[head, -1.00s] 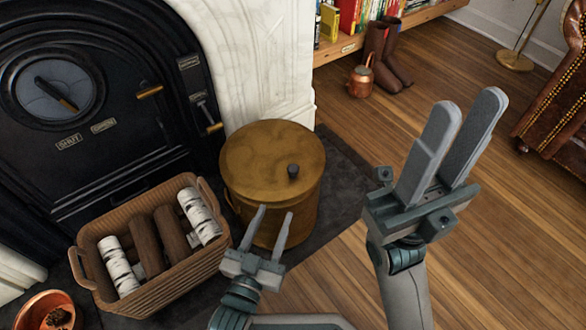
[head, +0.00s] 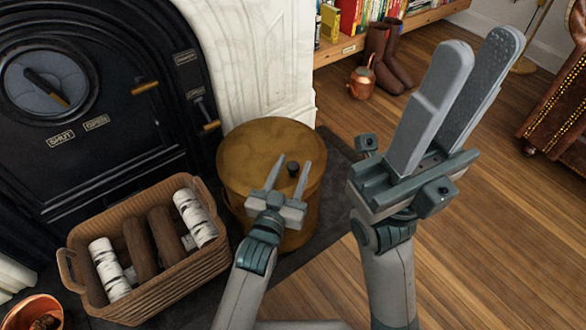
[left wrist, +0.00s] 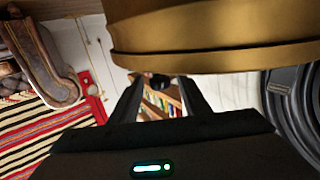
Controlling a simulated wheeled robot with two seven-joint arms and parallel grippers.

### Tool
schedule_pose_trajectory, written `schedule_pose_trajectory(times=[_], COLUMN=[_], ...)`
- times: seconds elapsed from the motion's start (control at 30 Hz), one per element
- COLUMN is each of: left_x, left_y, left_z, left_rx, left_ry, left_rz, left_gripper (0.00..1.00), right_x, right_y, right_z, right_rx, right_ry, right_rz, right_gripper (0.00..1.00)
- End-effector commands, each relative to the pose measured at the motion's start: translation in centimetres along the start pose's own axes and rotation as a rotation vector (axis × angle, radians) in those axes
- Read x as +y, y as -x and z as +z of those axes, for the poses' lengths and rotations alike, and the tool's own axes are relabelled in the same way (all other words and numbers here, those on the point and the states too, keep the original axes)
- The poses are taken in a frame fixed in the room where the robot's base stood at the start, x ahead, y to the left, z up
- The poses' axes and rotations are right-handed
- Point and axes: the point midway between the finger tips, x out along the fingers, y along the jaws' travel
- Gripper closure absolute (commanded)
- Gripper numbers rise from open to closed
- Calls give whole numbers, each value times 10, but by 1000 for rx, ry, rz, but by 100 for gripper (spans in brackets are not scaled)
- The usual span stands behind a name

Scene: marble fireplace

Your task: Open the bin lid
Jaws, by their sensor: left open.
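The bin (head: 300,226) is a round brass-coloured drum standing upright beside the fireplace. Its lid (head: 250,150) is flat on top and looks shut, with a small dark knob (head: 293,169) near the right side. My left gripper (head: 294,160) is open, its fingers overlapping the lid around the knob in the head view. In the left wrist view the bin (left wrist: 210,35) fills the top, and a dark shape, likely the knob (left wrist: 159,80), shows between the fingertips. I cannot tell whether they touch it. My right gripper (head: 483,42) is open and empty, held high at the right.
A wicker basket (head: 150,292) of logs stands left of the bin. The black fireplace door (head: 100,140) is behind. A copper kettle (head: 362,84) and brown boots (head: 388,58) stand by the bookshelf (head: 350,45). The wooden floor at right is clear.

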Motion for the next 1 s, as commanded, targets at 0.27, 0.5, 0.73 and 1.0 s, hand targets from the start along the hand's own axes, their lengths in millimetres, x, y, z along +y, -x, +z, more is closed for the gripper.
schedule_pose_trajectory(times=[0.27, 0.5, 0.73, 1.0], left_x=[0, 0, 0, 0], left_y=[-8, -8, -8, -8], left_z=[0, 0, 0, -4], left_rx=[-1, 0, 0, -6], left_ry=[0, 0, 0, 6], left_rz=[0, 0, 0, 0], left_gripper=[57, 72, 100, 100], right_x=[-4, -3, -3, 0], right_y=[-4, -3, -2, -6], right_z=[1, 1, 1, 0], right_rx=[15, 12, 10, 10], right_ry=[-12, -10, -8, -1], right_rz=[-9, -7, -6, -4], right_gripper=[69, 69, 69, 69])
